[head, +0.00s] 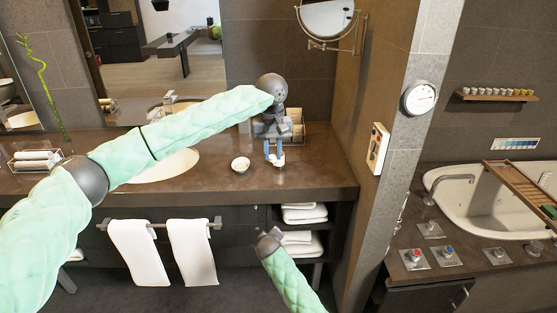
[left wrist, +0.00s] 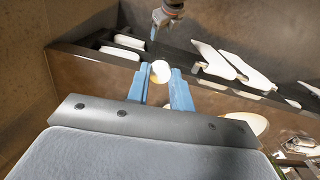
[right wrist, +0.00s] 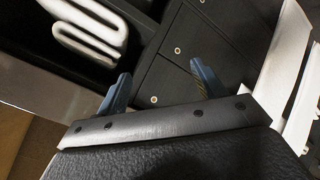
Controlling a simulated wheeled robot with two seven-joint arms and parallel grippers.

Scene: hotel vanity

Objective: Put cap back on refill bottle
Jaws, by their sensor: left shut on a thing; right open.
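My left gripper (head: 274,157) is low over the right part of the counter, its blue fingers pointing down. It is shut on a small white rounded piece, which looks like the cap (head: 278,161). In the left wrist view the cap (left wrist: 160,71) sits between the two fingertips (left wrist: 158,78). I cannot tell whether it touches the counter. I cannot make out the refill bottle for certain; my left arm and gripper hide part of the counter's back. My right gripper (right wrist: 155,88) is open and empty, below the counter's front edge, facing dark drawers.
A tray (head: 298,126) is behind the gripper. White towels (head: 190,250) hang in front, and folded towels (head: 304,214) lie on a shelf. A wall (head: 345,120) bounds the right.

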